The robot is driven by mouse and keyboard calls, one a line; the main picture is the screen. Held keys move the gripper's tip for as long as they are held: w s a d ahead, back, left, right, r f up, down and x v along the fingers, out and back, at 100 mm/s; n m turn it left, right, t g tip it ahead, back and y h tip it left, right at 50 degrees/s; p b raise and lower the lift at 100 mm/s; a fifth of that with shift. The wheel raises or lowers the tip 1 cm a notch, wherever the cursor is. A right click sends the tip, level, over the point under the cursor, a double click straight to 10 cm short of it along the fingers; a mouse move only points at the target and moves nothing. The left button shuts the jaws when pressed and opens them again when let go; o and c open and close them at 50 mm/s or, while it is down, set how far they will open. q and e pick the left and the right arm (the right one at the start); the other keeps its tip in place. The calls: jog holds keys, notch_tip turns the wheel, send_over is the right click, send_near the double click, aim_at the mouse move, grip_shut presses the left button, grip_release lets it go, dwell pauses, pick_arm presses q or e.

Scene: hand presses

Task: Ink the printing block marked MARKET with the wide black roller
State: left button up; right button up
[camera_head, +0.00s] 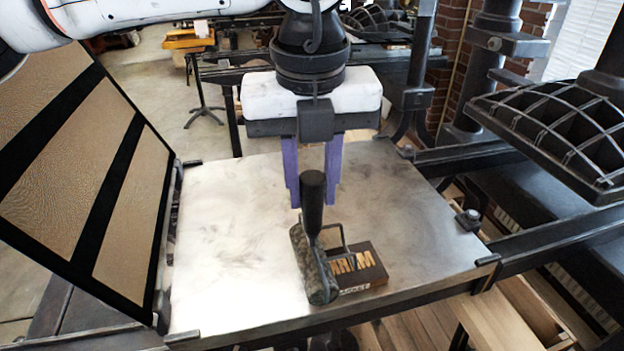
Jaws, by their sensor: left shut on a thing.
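The wide black roller stands with its black handle (312,200) up, between the two purple fingers of my left gripper (312,203). The left gripper is shut on the handle. The roller's drum (314,268) is dark and mottled, low over the metal press bed. A dark block (372,273) lies flat just right of the drum, with raised wooden letters and a white label on its front side. The drum and its frame hide the block's left end. Whether the drum touches the block or bed, I cannot tell. My right gripper is out of view.
The metal press bed (225,240) is bare and smudged left and behind the roller. A hinged frame with tan panels (90,165) slants up along its left edge. A black ribbed press part (565,135) stands at the right. Metal corner pieces sit at the bed's corners.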

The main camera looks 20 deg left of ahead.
pick_arm(q)
jog(key=shift+f+b, duration=0.35)
jog(key=shift+b, duration=0.15)
dwell(0.7)
jog(key=shift+w, duration=0.1)
